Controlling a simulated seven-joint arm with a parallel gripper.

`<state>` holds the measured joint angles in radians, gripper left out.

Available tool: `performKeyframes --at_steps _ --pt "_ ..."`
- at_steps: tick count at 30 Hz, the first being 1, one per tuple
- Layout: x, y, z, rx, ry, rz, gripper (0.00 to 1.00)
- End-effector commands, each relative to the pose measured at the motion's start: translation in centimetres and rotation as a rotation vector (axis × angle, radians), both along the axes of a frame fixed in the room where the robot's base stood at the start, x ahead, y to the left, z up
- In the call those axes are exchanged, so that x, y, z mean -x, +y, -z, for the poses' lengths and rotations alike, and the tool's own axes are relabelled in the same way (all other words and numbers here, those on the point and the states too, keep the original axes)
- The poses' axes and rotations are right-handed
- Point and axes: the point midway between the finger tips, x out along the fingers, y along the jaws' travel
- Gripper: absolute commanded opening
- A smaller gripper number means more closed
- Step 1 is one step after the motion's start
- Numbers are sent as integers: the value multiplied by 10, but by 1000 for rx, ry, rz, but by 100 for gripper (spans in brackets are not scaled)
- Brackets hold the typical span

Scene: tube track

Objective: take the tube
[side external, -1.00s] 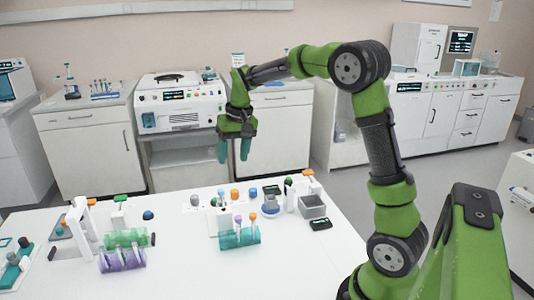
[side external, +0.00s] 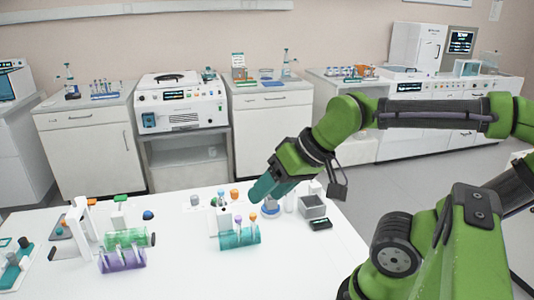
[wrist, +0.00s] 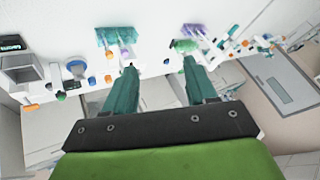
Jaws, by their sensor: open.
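A teal rack (side external: 239,239) on the white table holds tubes with purple (side external: 238,218) and orange caps; in the wrist view the rack (wrist: 114,35) is at the upper left. A purple rack (side external: 122,260) and a green rack (side external: 127,238) stand further left, also holding tubes; in the wrist view the purple one (wrist: 194,30) is beside the green one (wrist: 185,46). My gripper (side external: 256,194) is above the table, tilted, behind the teal rack. Its fingers (wrist: 160,65) are apart with nothing between them. Which tube is meant cannot be told.
A grey open box (side external: 313,207) and a small black device (side external: 320,224) stand right of the racks. A white upright stand (side external: 82,220) is at the left. Capped items crowd the table behind the teal rack. The table's front right is clear.

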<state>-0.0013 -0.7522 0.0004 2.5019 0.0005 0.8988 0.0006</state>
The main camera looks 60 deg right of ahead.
Motion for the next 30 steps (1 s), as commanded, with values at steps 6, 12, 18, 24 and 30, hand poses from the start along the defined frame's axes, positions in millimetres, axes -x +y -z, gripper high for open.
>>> performKeyframes --at_steps 6,12,18,24,30 --pt "0 0 0 0 1 1 56" --pt "0 0 0 0 1 1 33" --pt "0 0 0 0 1 1 28" --pt "-3 -3 9 -1 39 13 28" --pt "-47 -20 9 23 152 41 28"
